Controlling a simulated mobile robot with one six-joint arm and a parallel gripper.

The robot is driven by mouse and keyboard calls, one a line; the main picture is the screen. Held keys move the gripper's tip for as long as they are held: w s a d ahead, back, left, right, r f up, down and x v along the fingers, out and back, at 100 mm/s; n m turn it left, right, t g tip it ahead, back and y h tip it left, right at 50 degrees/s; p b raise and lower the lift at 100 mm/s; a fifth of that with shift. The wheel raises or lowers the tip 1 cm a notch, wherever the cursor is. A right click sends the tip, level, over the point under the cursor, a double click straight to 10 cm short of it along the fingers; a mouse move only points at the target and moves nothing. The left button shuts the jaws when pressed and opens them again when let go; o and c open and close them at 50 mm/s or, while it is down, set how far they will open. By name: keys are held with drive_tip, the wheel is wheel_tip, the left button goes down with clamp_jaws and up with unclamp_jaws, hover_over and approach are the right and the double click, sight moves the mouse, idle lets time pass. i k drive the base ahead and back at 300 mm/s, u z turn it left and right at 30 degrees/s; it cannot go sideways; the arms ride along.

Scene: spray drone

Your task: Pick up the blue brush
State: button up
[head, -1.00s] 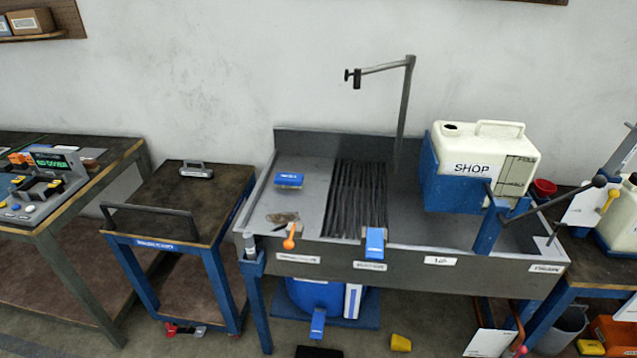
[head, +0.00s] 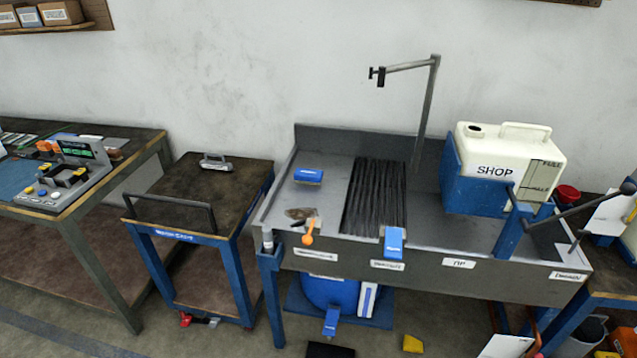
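A small blue block with a pale label, which looks like the blue brush (head: 308,175), lies on the left part of the grey sink bench (head: 345,143). Its underside is hidden, and I cannot make out bristles. It lies apart from the dark ribbed grate to its right. My gripper is not in view.
A brownish item (head: 299,213) and an orange knob (head: 308,239) are near the bench's front left. A blue lever (head: 393,243) hangs at the front edge. A tall bent post (head: 427,110) and white tank (head: 505,165) rise behind. A cart (head: 205,190) stands left.

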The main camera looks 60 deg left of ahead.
sight(303, 175)
drive_tip(key=k, duration=1.7)
drive_tip(key=z, duration=1.25)
drive_tip(key=k, duration=0.2)
drive_tip(key=u, duration=3.45)
drive_tip(key=i, duration=0.9)
drive_tip(key=u, duration=0.05)
